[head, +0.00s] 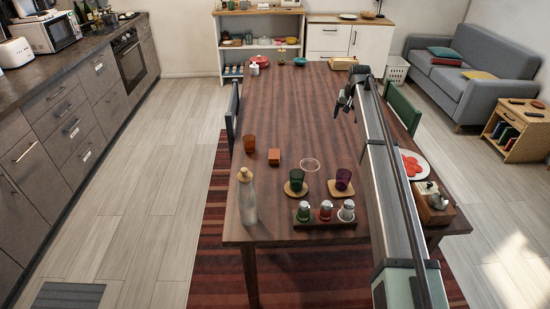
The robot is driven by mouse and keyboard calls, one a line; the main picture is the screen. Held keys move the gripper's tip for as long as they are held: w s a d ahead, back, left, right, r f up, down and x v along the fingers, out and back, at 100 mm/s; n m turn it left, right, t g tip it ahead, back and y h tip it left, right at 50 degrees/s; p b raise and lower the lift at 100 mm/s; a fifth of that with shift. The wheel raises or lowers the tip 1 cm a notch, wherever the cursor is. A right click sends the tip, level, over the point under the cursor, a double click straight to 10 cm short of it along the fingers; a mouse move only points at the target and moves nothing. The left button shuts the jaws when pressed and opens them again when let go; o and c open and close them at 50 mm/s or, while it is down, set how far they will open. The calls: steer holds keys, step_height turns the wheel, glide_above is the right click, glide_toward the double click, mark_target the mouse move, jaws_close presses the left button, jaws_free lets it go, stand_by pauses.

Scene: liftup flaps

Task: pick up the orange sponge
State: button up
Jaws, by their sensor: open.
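A small orange block (274,157), which looks like the orange sponge, lies on the wooden table (300,105) left of the middle. An amber glass (249,144) stands just left of it, apart. My gripper (345,107) is above the table farther back and to the right, well away from the block. It is small in the view, open, and nothing shows between its fingers.
A clear bottle (248,200), two dark glasses (297,181) on coasters, a clear round dish (309,164) and a tray with several shakers (325,221) stand nearer. A white plate with red slices (413,165) is at the right. The table's middle is mostly clear.

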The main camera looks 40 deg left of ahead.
steer(key=s+a+f+n+g+h, duration=0.1)
steer(key=s+a+n, duration=0.1)
steer(key=s+a, duration=1)
steer(key=g+h, duration=0.1)
glide_above(274, 154)
steer(key=f, duration=0.2)
steer(key=shift+n, duration=0.4)
steer(key=f, duration=0.7)
steer(key=shift+s+d+f, duration=0.1)
steer(key=shift+d+f, duration=0.1)
steer(key=shift+f, duration=0.05)
steer(key=shift+a+f, duration=0.2)
steer(key=shift+f, duration=2.4)
steer(key=c, duration=1)
